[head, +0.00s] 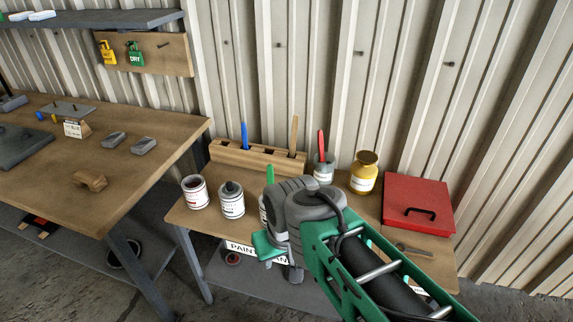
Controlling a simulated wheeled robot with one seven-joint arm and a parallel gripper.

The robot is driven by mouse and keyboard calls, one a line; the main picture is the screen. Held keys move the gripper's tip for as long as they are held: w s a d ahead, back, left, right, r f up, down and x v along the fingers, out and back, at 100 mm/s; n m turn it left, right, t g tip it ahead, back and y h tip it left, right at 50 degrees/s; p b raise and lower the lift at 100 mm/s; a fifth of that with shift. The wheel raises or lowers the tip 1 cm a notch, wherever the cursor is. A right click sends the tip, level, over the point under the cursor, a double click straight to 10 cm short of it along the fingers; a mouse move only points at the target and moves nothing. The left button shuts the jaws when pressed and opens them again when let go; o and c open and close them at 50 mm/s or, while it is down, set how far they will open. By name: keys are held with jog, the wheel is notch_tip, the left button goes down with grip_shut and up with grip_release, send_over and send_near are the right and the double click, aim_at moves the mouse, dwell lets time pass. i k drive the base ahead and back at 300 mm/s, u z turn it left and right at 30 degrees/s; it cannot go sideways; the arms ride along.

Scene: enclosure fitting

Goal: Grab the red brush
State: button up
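The red brush (321,141) stands handle up in a small grey pot (324,173) on the small paint table, near its back edge. Only its red handle shows; its lower end is hidden in the pot. My arm reaches in from the lower right, in front of the table. My gripper (268,248) is at the arm's end, in front of the table's front edge, lower in the picture and left of the red brush. Its fingers are not clear enough to tell open from shut.
A wooden rack (228,154) holds a blue-handled brush (244,135) and a wooden-handled one (294,133). A yellow jar (364,174) and red case (419,203) stand right of the pot.

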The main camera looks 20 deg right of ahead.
aim_at(321, 141)
jog(key=u, duration=1.8)
jog(key=k, duration=0.9)
jog(key=z, duration=0.9)
jog(key=i, duration=1)
